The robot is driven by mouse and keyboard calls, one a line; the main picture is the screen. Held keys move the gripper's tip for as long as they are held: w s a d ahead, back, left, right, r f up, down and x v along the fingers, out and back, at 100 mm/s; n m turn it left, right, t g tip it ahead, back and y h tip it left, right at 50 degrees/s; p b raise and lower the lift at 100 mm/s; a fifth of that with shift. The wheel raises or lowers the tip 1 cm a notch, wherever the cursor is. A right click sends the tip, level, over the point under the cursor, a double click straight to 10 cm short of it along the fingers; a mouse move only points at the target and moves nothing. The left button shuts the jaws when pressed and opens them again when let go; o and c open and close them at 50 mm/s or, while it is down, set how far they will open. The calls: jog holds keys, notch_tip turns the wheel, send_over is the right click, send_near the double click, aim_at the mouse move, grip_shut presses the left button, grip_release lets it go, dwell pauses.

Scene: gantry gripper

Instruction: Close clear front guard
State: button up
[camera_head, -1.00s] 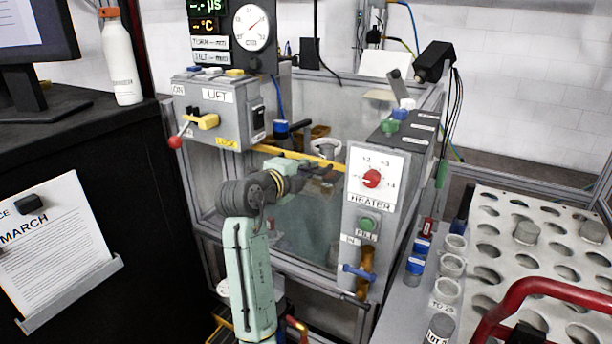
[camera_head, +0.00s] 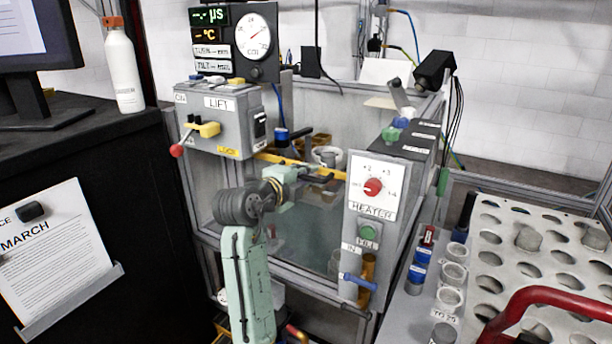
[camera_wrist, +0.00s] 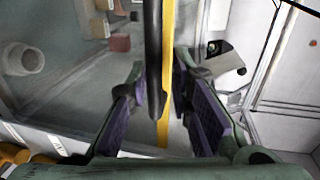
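The clear front guard (camera_head: 310,225) shows as a see-through panel on the front of the metal-framed enclosure, with a yellow bar (camera_head: 272,158) along its top. In the wrist view the yellow bar (camera_wrist: 166,120) runs upright through the picture, with a dark handle-like bar (camera_wrist: 153,50) beside it. My gripper (camera_head: 318,176) is at the yellow bar in the head view, small and partly hidden by my arm. In the wrist view my gripper (camera_wrist: 160,85) has its purple-padded fingers apart, one on each side of both bars. I cannot tell if a finger touches them.
The lift box (camera_head: 222,118) with a red-knobbed lever stands left of the opening. The heater panel (camera_head: 375,190) stands close on the right. A holed rack (camera_head: 540,262) and a red tubular handle (camera_head: 530,297) are farther right. A black cabinet (camera_head: 90,200) is left.

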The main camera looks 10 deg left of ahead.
jog(key=v, duration=1.1)
jog(key=shift+s, duration=0.15)
